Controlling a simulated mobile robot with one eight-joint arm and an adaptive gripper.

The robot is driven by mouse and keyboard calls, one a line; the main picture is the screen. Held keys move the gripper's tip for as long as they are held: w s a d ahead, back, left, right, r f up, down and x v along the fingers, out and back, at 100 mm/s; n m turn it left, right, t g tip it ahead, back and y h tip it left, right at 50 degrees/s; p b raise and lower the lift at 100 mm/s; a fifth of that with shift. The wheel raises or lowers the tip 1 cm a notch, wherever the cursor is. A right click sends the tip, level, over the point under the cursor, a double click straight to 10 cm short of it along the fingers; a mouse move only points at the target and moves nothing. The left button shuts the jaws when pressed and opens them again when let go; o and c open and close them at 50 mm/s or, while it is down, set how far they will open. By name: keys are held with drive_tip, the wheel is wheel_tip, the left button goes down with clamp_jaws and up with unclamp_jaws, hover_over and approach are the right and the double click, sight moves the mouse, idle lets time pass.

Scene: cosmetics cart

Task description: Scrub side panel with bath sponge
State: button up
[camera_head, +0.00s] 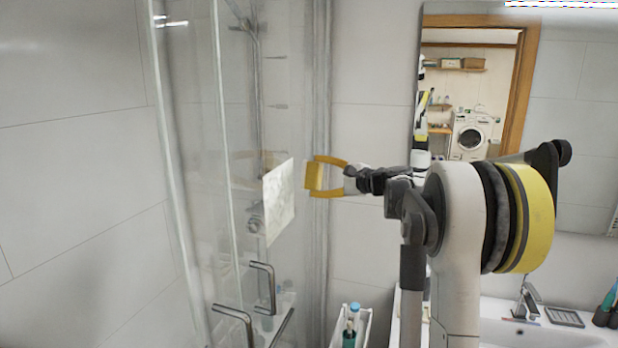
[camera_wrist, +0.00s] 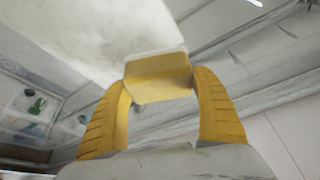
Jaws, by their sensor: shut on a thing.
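The yellow bath sponge (camera_head: 313,176) is held between the yellow fingertips of my gripper (camera_head: 320,177) and stays clear of the floor. In the wrist view the sponge (camera_wrist: 158,80) is a yellow block with a pale far side, pinched between both curved fingers. The shower's glass side panel carries a whitish, cloudy rectangular patch (camera_head: 280,203), just left of the sponge. The head view shows a narrow gap between them. In the wrist view the cloudy patch (camera_wrist: 95,38) fills the upper left, beyond the sponge; whether they touch cannot be told there.
Metal door handles (camera_head: 262,285) stick out from the glass below the patch. A white cart (camera_head: 338,335) with bottles stands below my gripper. A sink (camera_head: 540,335) is at the lower right and a mirror (camera_head: 560,110) hangs on the wall behind my arm.

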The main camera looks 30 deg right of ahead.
drive_tip(key=shift+s+d, duration=0.65)
drive_tip(key=shift+s, duration=0.15)
drive_tip(key=shift+s+d, duration=0.9)
drive_tip(key=shift+s, duration=0.3)
